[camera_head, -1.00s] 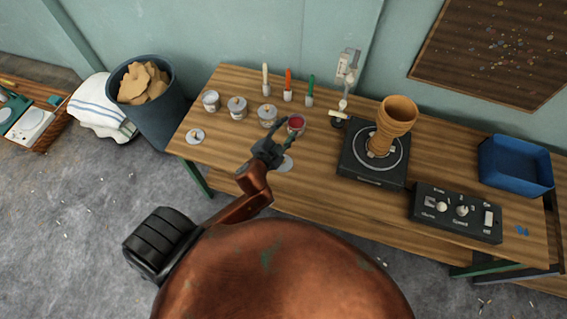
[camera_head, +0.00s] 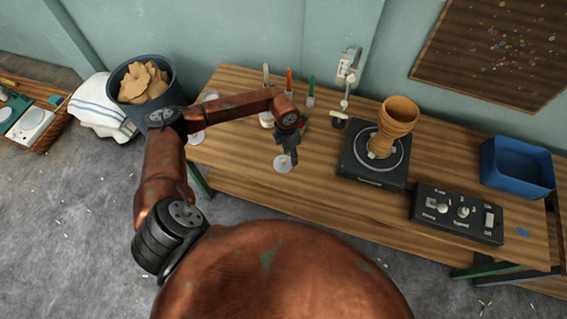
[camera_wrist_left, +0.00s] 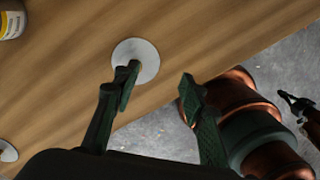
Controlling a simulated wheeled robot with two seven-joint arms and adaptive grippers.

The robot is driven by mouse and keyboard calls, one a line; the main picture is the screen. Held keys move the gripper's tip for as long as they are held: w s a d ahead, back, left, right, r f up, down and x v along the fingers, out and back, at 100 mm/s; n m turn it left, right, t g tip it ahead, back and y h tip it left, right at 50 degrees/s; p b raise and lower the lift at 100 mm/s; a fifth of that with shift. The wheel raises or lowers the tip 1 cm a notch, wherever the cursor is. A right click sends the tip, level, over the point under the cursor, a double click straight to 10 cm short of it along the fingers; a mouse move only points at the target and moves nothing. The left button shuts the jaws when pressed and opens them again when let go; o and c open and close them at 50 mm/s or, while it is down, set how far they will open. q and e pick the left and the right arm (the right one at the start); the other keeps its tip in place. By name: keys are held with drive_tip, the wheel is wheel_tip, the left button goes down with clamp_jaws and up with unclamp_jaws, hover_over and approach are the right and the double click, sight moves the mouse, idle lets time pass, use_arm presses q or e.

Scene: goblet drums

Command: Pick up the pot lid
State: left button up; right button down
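A flat round grey lid (camera_head: 282,164) lies on the wooden table near its front edge. In the left wrist view the lid (camera_wrist_left: 137,55) has a small knob at its middle, partly covered by one finger. My left gripper (camera_head: 291,154) hangs above the table right beside the lid, pointing down. In the left wrist view its two fingers (camera_wrist_left: 160,84) are spread with nothing between them; the left finger overlaps the lid, and I cannot tell whether it touches. A second lid (camera_head: 196,138) lies at the table's left. My right gripper (camera_wrist_left: 296,105) shows small at the right edge.
Paint pots and upright brushes (camera_head: 289,85) stand behind my left arm, which hides most of the pots. A turntable (camera_head: 368,171) carries a goblet drum (camera_head: 398,119). A control box (camera_head: 457,213) and a blue tray (camera_head: 516,168) stand to the right.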

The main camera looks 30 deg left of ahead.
sight(284, 160)
use_arm(q)
drive_tip(key=a, duration=0.2)
drive_tip(key=a+y, duration=0.1)
drive_tip(key=shift+a+f, duration=0.1)
drive_tip(key=shift+f, duration=0.15)
drive_tip(key=f, duration=0.7)
drive_tip(key=shift+w+a+b, duration=0.1)
drive_tip(key=shift+w+b, duration=0.2)
drive_tip(key=shift+b, duration=0.05)
drive_tip(key=shift+c, duration=0.7)
clamp_jaws()
